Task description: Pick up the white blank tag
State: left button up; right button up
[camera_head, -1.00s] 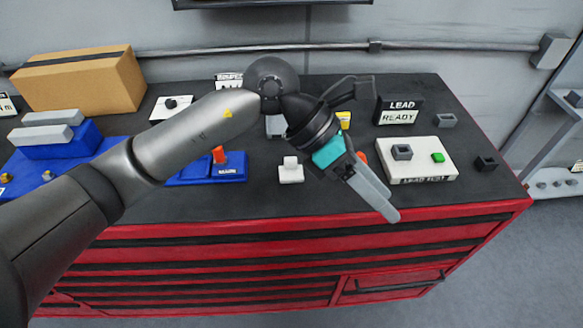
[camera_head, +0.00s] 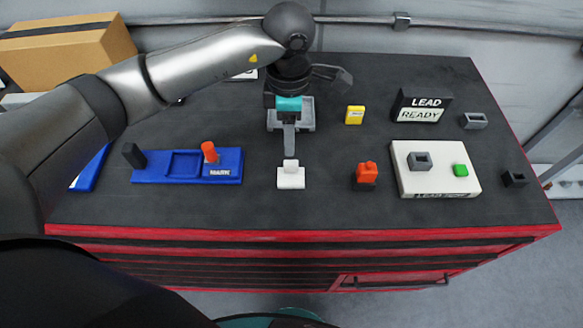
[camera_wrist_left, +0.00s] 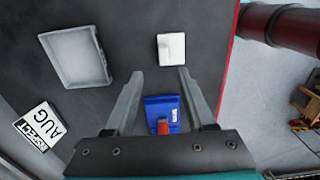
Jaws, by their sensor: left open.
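The white blank tag (camera_head: 290,180) is a small white block with a raised tab, standing on the dark bench top near its front edge. It also shows in the left wrist view (camera_wrist_left: 171,48), beyond the fingertips and slightly right of the middle between them. My left gripper (camera_head: 289,148) is just behind and above the tag in the head view, pointing down. In the left wrist view its two fingers (camera_wrist_left: 160,78) are spread apart with nothing between the tips. It does not touch the tag, as far as I can see. My right gripper is not in view.
Left of the tag is a blue tray (camera_head: 184,167) with an orange peg (camera_head: 209,151). Right of it is an orange-red block (camera_head: 366,172), then a white lead-test board (camera_head: 428,183). A grey tray (camera_head: 306,112) and a yellow block (camera_head: 355,115) are behind. Bare bench surrounds the tag.

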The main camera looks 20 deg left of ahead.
aim_at(291, 162)
pick_arm(q)
notch_tip(291, 162, down, 3)
jog(key=shift+f, duration=0.5)
jog(key=shift+s+d+f+p, duration=0.1)
jog(key=shift+f+p, duration=0.25)
jog(key=f, duration=0.2)
jog(key=f+p, duration=0.1)
jog(key=shift+s+d+f, duration=0.15)
jog(key=shift+s+f, duration=0.05)
jog(key=shift+s, duration=0.05)
jog(key=shift+w+f, duration=0.1)
jog(key=shift+f, duration=0.4)
jog(key=shift+c, duration=1.4)
grip_shut()
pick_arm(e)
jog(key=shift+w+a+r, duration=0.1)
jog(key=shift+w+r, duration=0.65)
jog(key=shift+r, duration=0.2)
